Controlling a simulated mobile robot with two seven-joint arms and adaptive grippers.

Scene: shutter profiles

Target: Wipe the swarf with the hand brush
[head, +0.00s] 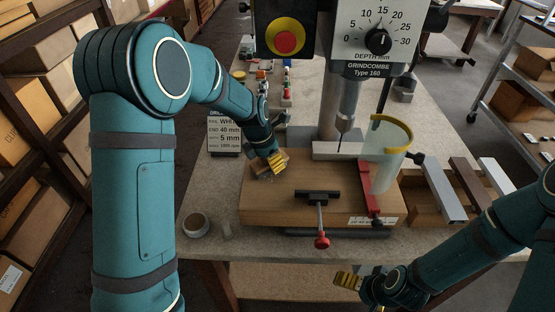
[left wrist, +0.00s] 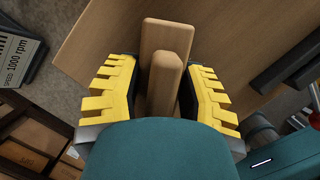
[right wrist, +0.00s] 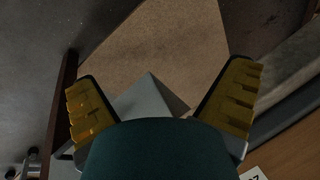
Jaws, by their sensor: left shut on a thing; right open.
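The hand brush (left wrist: 163,65) has a pale wooden body and shows between the fingers of my left gripper (left wrist: 160,95) in the left wrist view. My left gripper (head: 277,162) is shut on it, with the brush (head: 264,165) low over the left back part of the wooden drill table (head: 260,202). The bristles are hidden, and I cannot tell whether they touch the board. Small pale specks that may be swarf (head: 272,179) show beside the brush. My right gripper (head: 350,281) is open and empty, in front of the bench; its spread fingers also show in the right wrist view (right wrist: 160,95).
The drill press bit (head: 340,138) hangs over the board. A black clamp with a red knob (head: 321,241), a red fence (head: 369,190) and a clear shield (head: 388,158) stand there. Profiles (head: 440,188) lie at the right. A cup (head: 196,225) stands front left.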

